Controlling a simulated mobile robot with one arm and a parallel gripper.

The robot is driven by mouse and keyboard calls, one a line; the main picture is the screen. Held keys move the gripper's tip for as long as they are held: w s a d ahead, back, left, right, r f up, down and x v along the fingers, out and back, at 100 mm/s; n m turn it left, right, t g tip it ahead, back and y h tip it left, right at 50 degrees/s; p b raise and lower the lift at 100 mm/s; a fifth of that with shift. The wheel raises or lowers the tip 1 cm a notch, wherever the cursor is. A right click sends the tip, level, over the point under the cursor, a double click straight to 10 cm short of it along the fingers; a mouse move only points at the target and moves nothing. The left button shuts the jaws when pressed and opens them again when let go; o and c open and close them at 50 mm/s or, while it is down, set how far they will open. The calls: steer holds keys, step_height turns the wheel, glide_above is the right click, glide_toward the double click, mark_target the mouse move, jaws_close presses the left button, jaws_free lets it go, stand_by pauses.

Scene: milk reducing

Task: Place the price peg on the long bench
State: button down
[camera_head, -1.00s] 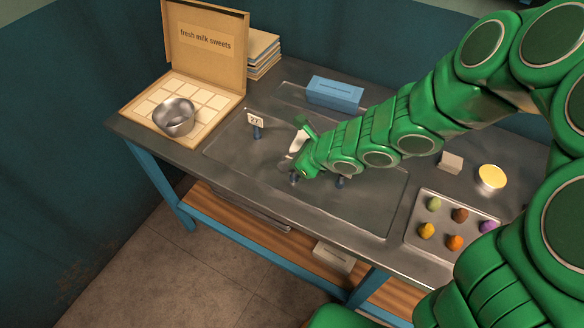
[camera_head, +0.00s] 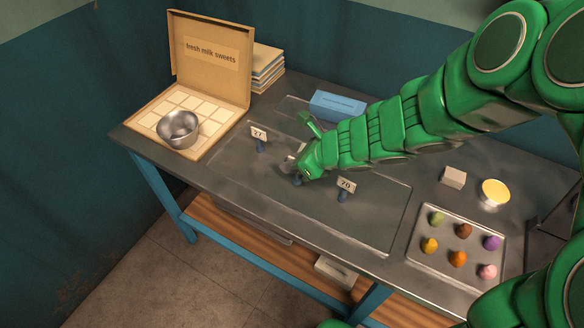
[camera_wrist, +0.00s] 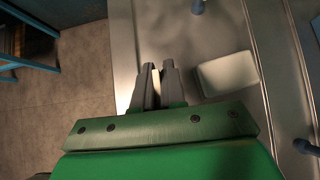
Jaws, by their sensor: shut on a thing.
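My gripper (camera_head: 298,177) is over the middle of the long grey metal bench (camera_head: 225,172). In the wrist view its dark fingers (camera_wrist: 153,77) are closed on a thin pale thing (camera_wrist: 156,88), apparently a price peg. A small blue-grey end of this peg (camera_head: 297,181) shows below the gripper in the head view; its card face is mostly hidden. I cannot tell whether it touches the bench. A price peg marked 27 (camera_head: 259,136) stands to the left of the gripper. Another, seemingly marked 70 (camera_head: 346,186), stands to its right.
An open cardboard sweet box (camera_head: 210,55) and steel bowl (camera_head: 178,129) are at the left. A blue box (camera_head: 337,105) lies behind. A tray of sweets (camera_head: 415,232), a white block (camera_head: 454,177) and a yellow-topped cup (camera_head: 495,193) are at the right. Bench space in front is clear.

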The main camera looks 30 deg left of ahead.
steer(key=shift+r, duration=2.45)
steer(key=w+d+m+t+h, duration=0.1)
steer(key=w+d+m+t, duration=0.1)
steer(key=w, duration=0.5)
steer(key=w+d+m+t, duration=0.2)
steer(key=w+d+m, duration=0.1)
steer(key=w+d, duration=0.4)
steer(key=w+d+m+t+h, duration=0.1)
steer(key=w+d+m+t, duration=0.1)
steer(key=w+d, duration=0.3)
steer(key=shift+w+d+m+h, duration=0.15)
steer(key=shift+w+m, duration=0.25)
steer(key=shift+w, duration=0.3)
steer(key=shift+w+d+m+h, duration=0.15)
steer(key=shift+w+m, duration=0.25)
steer(key=shift+w, duration=0.25)
steer(key=w+d+m+t+h, duration=0.1)
steer(key=w+d+m+h, duration=0.5)
steer(key=d, duration=0.7)
steer(key=w+d+m+t+h, duration=0.1)
steer(key=w+d+m+h, duration=0.3)
steer(key=w+d+m, duration=0.7)
steer(key=s+r+m+g+h, duration=0.1)
steer(key=s+m+g, duration=0.3)
steer(key=s, duration=0.4)
steer(key=s+r+m+g+h, duration=0.2)
steer(key=s+m+g+h, duration=0.2)
steer(key=s+m, duration=0.2)
steer(key=s, duration=0.2)
steer(key=shift+s+d, duration=0.35)
